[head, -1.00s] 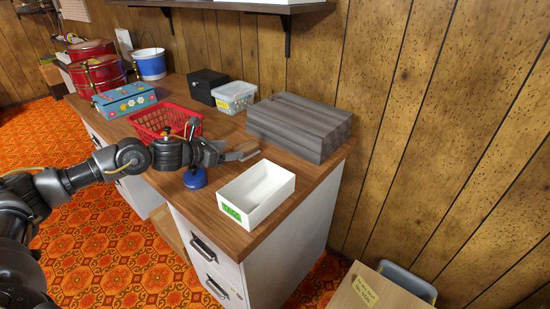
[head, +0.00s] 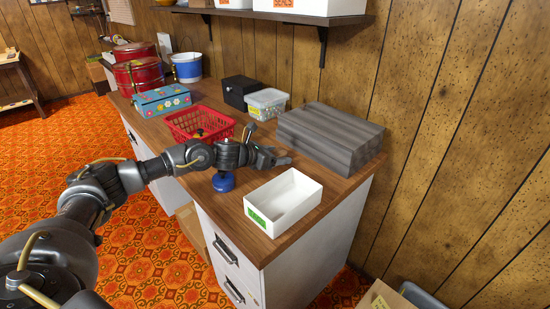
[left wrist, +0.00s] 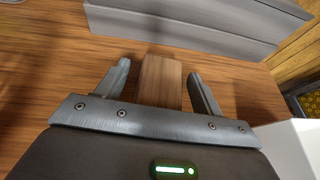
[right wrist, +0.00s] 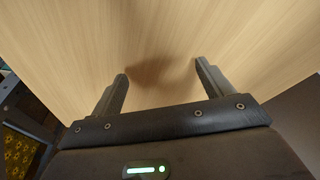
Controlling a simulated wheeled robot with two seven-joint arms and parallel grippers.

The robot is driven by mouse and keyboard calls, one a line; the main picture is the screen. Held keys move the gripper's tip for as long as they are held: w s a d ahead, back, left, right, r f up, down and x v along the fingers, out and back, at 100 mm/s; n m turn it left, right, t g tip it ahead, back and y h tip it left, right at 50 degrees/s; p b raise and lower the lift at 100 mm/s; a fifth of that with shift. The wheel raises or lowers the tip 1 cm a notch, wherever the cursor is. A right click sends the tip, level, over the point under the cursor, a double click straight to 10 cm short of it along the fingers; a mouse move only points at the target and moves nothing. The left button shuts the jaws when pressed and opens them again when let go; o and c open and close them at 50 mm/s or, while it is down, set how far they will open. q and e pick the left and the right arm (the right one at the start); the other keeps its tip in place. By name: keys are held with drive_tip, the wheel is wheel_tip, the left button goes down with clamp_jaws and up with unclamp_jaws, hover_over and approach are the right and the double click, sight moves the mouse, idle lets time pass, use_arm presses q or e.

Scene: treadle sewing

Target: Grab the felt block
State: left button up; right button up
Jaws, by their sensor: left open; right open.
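A brown, wood-coloured block (left wrist: 161,80) lies on the desk in the left wrist view; I take it for the felt block. My left gripper (left wrist: 163,78) is open, with one finger on each side of the block and small gaps showing. In the head view my left gripper (head: 283,158) is low over the desk, between the white box and the grey stack, and the block cannot be made out there. My right gripper (right wrist: 160,69) is open and empty above a pale wooden surface (right wrist: 180,25), seen only in the right wrist view.
A white open box (head: 291,212) with a green label stands in front of my left gripper. A grey slab stack (head: 330,138) lies behind it. A blue round-based object (head: 223,182) stands under my left wrist. A red basket (head: 190,124) and clear tub (head: 267,104) stand farther back.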

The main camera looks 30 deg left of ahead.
sight(276, 152)
use_arm(q)
drive_tip(key=c, duration=1)
drive_tip(key=shift+r, duration=0.5)
wheel_tip(276, 152, up, 2)
drive_tip(key=shift+r, duration=0.15)
use_arm(e)
drive_tip(key=shift+f, duration=0.3)
drive_tip(key=shift+w+r, duration=0.15)
drive_tip(key=shift+r, duration=0.55)
use_arm(q)
drive_tip(key=s+a+r, duration=0.6)
drive_tip(key=a, duration=0.1)
drive_tip(key=s+a+r, duration=0.3)
drive_tip(key=shift+a+r, duration=0.4)
